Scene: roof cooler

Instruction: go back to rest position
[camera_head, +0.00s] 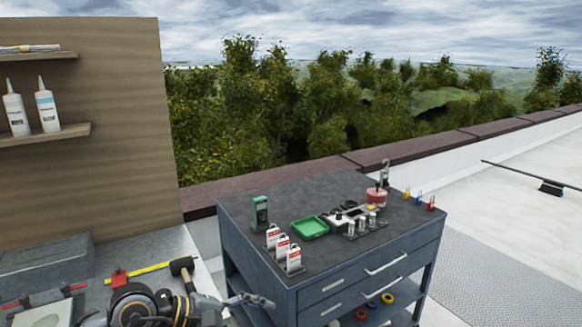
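My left arm comes in at the bottom left, over the front of the workbench. What appears to be my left gripper (262,301) points right, past the bench edge and in front of the left side of the blue-grey tool cart (340,188). Its fingers are small and seen nearly from the side, so I cannot tell whether they are open or shut. I see no object clearly held in it. My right gripper is not in view.
The cart top carries a green tray (309,228), a green device (260,213), several white-and-red tags (294,259) and a red item (376,197). The workbench (165,245) holds a hammer (182,268) and yellow ruler (150,268). Open roof floor (500,235) lies right.

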